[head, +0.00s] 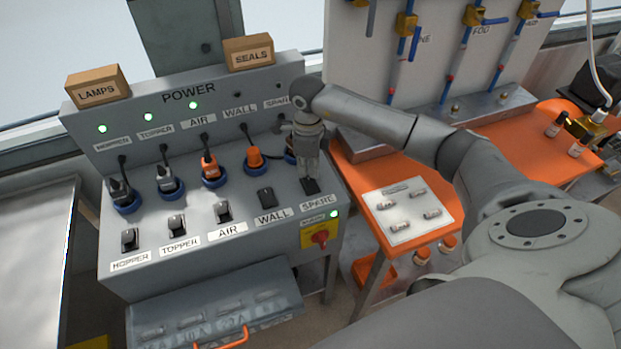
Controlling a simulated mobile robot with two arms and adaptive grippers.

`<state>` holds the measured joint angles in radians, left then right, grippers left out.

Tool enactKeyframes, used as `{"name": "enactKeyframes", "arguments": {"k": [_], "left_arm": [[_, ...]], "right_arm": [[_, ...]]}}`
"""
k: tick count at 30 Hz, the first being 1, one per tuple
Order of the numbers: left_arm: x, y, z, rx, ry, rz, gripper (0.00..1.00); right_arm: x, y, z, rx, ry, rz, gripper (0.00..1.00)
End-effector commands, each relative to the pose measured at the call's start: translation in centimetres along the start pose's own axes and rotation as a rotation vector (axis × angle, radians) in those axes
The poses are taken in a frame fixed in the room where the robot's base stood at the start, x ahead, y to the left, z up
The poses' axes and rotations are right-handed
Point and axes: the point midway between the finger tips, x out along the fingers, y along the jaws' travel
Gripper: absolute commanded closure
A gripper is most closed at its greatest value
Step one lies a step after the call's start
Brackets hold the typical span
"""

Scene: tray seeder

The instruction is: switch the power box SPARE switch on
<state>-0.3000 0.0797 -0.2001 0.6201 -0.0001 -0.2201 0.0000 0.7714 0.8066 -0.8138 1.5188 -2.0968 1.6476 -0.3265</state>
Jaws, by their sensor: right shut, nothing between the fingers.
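The grey power box (190,275) stands at the left with POWER written on its back panel. The SPARE switch (310,187) is a small black rocker at the right end of the switch row, above its SPARE label (318,202). My right gripper (309,178) is shut and empty, pointing down with its tips at the SPARE switch. I cannot tell whether they touch it, and they hide part of it. The SPARE socket behind is mostly hidden by my right gripper. Green lamps are lit above HOPPER, TOPPER and AIR; the SPARE lamp (278,86) looks dark. My left gripper is not in view.
The HOPPER (129,240), TOPPER (176,223), AIR (223,212) and WALL (265,198) switches sit to the left. A red rotary knob (320,238) on a yellow plate is just below SPARE. Plugs stand behind the switches. An orange table (470,225) is at the right.

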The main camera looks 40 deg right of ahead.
Motion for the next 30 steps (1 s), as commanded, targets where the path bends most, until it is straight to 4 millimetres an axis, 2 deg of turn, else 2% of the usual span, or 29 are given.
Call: {"name": "enactKeyframes", "arguments": {"k": [30], "left_arm": [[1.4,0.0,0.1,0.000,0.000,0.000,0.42]], "right_arm": [[1.6,0.0,0.0,0.000,0.000,0.000,1.00]]}}
